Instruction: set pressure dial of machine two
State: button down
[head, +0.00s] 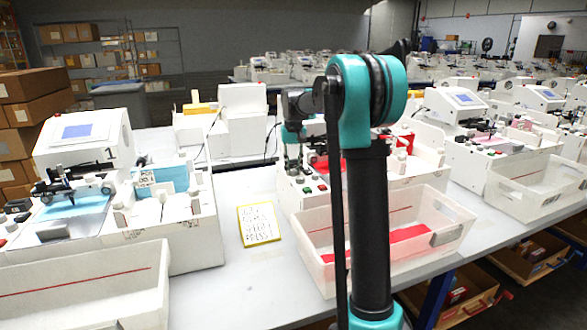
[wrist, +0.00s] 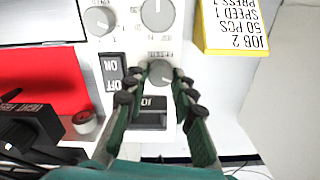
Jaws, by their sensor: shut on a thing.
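Machine two (head: 425,150), a white plotter with a red sheet, stands mid-table, partly hidden behind my arm. Two other dials sit higher, at left (wrist: 99,20) and right (wrist: 158,12). A yellow-edged card (wrist: 232,25) reads upside down: job 2, 50 pcs, speed 1, press 1.
A black ON/OFF rocker (wrist: 113,75) is close left of the gripped dial, and a black part (wrist: 150,115) lies just below it. A clear bin (head: 450,210) is in front of machine two; machine one (head: 85,140) is left.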

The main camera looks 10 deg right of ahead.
aim_at(293, 170)
dwell(0.4)
jog(key=c, duration=1.5)
grip_release()
jog(key=shift+c, duration=0.2)
notch_tip(293, 170, up, 12)
